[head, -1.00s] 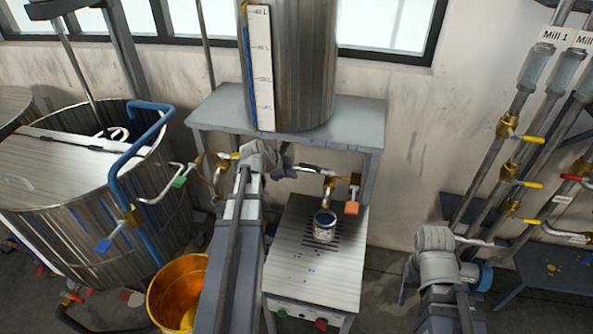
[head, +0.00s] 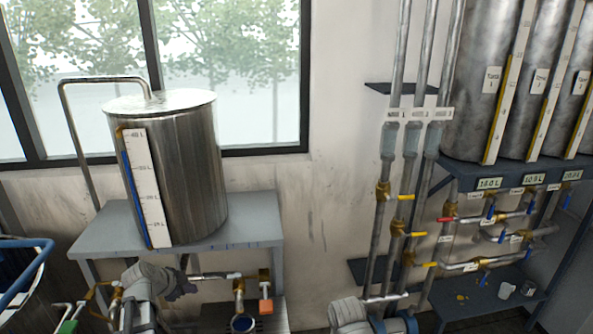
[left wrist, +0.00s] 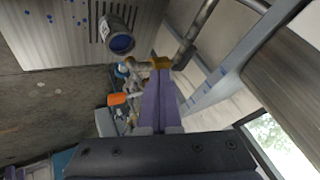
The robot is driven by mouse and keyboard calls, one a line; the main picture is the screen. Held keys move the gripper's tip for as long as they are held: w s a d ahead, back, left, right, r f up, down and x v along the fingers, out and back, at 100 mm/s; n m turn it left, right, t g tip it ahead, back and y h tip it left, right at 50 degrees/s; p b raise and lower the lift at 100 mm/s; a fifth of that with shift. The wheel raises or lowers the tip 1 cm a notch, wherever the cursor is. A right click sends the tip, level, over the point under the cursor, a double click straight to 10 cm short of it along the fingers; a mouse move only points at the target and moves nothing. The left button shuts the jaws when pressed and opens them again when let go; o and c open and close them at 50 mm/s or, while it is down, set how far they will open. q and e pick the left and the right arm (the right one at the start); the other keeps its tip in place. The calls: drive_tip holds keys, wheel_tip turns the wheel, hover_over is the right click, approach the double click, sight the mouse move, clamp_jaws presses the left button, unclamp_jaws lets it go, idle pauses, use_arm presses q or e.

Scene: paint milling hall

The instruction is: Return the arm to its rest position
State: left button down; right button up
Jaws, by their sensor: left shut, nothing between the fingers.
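My left arm comes in at the lower left of the head view. Its gripper (head: 182,285) is in front of the grey stand, left of a pipe with an orange-handled valve (head: 265,300). In the left wrist view its purple fingers (left wrist: 167,100) are together with nothing between them. A can with blue inside (left wrist: 118,35) is on the slotted metal top beyond the fingers; its rim shows at the bottom of the head view (head: 242,324). My right arm's grey wrist shows at the bottom centre of the head view; its gripper fingers do not show.
A steel tank (head: 185,175) with a level scale stands on the grey stand (head: 250,232). Vertical pipes with yellow-handled valves (head: 397,230) run up the wall to the right. A shelf (head: 530,170) carries several tanks. A blue-railed vat (head: 25,275) is at the left edge.

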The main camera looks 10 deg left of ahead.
use_arm(q)
drive_tip(key=s+d+f+n+g+b, duration=0.15)
drive_tip(key=d+f, duration=0.25)
drive_tip(key=d, duration=0.5)
drive_tip(key=s+d+f+n+g+b, duration=0.1)
drive_tip(key=s+d+f+g+b, duration=0.2)
drive_tip(key=d, duration=0.7)
drive_tip(key=s+d+f+n+g+y+b, duration=0.1)
drive_tip(key=s+d+f+n+b, duration=0.1)
drive_tip(key=s+d, duration=0.4)
drive_tip(key=s+d+f+n+g+y+b, duration=0.2)
drive_tip(key=s+d+f, duration=0.3)
drive_tip(key=d, duration=0.3)
drive_tip(key=shift+s+d+f+b, duration=0.15)
drive_tip(key=shift+s+f+b, duration=0.2)
drive_tip(key=shift+s, duration=0.35)
